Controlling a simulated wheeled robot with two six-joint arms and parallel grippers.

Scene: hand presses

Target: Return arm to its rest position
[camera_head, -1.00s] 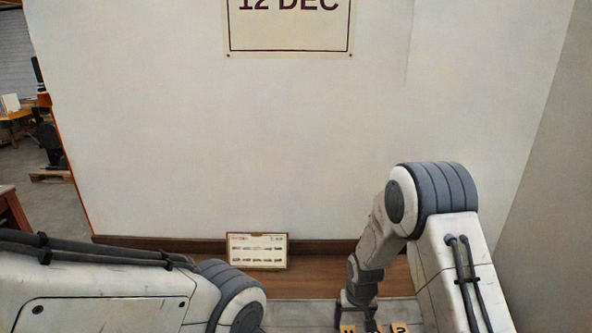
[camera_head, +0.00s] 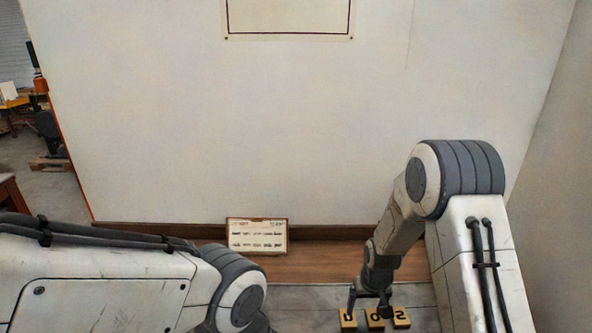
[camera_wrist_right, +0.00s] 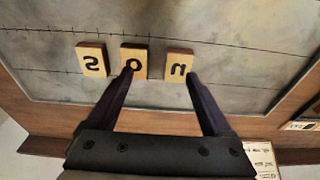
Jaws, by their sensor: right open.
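My right gripper (camera_head: 370,301) is open, pointing down over a row of lettered wooden blocks on the grey work surface. In the right wrist view its two dark fingers (camera_wrist_right: 159,76) are apart, with nothing held between them. One fingertip overlaps the picture of the middle "O" block (camera_wrist_right: 139,52). The other lies near the "n" block (camera_wrist_right: 178,63). The "S" block (camera_wrist_right: 91,60) is to the left. In the head view the blocks sit below the gripper, the "S" block (camera_head: 401,318) at right. My left arm shows, but its gripper is out of view.
A framed card (camera_head: 257,236) leans at the back by the wall, on a wooden border (camera_head: 320,268). The grey surface (camera_head: 300,300) is clear left of the blocks. A sign (camera_head: 288,18) hangs on the white wall.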

